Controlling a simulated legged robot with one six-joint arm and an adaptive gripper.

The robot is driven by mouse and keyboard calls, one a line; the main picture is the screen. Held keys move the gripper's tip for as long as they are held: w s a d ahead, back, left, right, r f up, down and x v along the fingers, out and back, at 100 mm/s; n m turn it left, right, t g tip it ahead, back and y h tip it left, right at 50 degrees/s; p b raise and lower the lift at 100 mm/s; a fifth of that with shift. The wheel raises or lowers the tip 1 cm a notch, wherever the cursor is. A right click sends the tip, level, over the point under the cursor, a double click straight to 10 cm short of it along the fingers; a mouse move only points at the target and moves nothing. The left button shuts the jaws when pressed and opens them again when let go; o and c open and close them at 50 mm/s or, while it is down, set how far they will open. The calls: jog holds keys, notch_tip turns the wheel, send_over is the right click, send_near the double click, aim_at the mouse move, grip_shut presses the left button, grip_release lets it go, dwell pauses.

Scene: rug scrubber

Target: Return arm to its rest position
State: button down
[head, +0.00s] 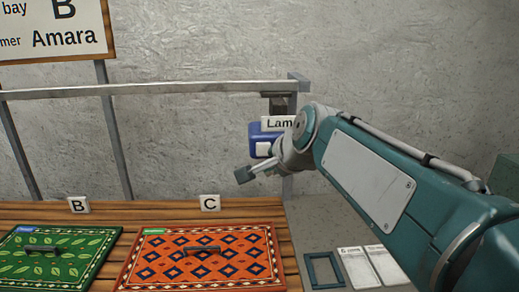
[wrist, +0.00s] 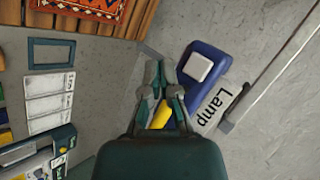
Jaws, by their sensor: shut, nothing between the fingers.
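My arm (head: 372,178) reaches in from the right in the head view, bent at a joint in front of the wall. My gripper (head: 243,174) is at its left end, above the slatted bench and a little below the lamp switch. In the wrist view my gripper (wrist: 163,72) is shut with nothing between its fingers. The lamp switch is a blue box (head: 255,134) with a white button, partly hidden by my arm in the head view. I cannot tell the exact gap.
A green leaf rug (head: 70,262) and an orange diamond rug (head: 160,262) lie on the bench (head: 140,212), each with a dark handled item on it. An empty dark frame (head: 310,272) and white cards (head: 357,268) lie to the right. A metal rail (head: 180,88) crosses the wall.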

jog(key=s+d+f+n+g+h, duration=0.1)
jog(key=s+d+f+n+h, duration=0.1)
jog(key=s+d+f+n, duration=0.3)
jog(key=s+d+f+n+g+h, duration=0.1)
jog(key=s+d+f+n, duration=0.4)
jog(key=s+f, duration=0.6)
jog(key=s+g, duration=0.1)
jog(key=s, duration=0.6)
jog(key=shift+s+f+n+h, duration=0.35)
jog(key=shift+f+n+h, duration=0.05)
